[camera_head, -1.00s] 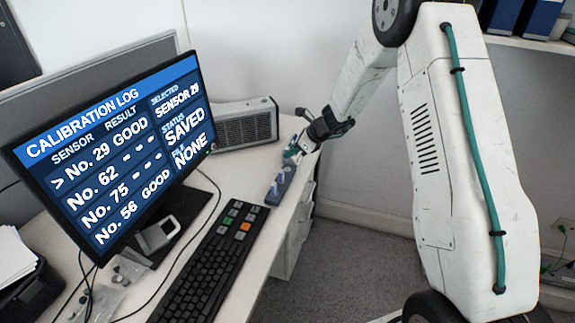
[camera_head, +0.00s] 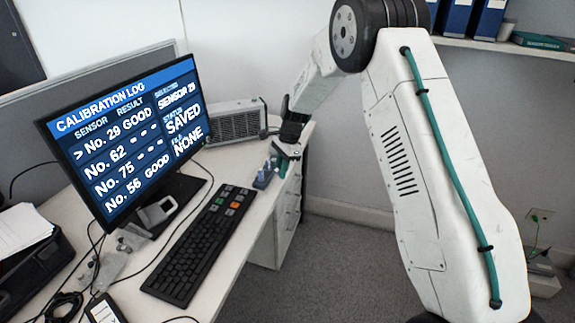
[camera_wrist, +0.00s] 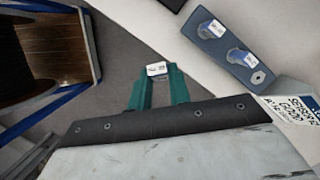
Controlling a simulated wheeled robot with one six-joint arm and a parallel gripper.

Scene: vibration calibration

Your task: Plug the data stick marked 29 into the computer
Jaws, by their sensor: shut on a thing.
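My gripper (camera_wrist: 158,88) has green fingers, shut on a small data stick with a white label (camera_wrist: 157,69). The label's print is too small to read surely. In the wrist view the stick is held over the grey floor, beside the desk edge. In the head view my gripper (camera_head: 286,151) is just above and right of the blue holder (camera_head: 262,183). The holder also shows in the wrist view (camera_wrist: 205,35), with two blue-and-white sticks in it and an empty round hole. The computer's monitor (camera_head: 130,140) shows sensor 29 selected, status saved, file none. No computer port is clearly visible.
A black keyboard (camera_head: 195,250) lies in front of the monitor. A grey grilled box (camera_head: 235,122) stands at the desk's back. Loose cables, a plastic bag (camera_head: 108,262) and a black case (camera_head: 35,272) are at the left. Drawers (camera_head: 285,215) are under the desk's right end.

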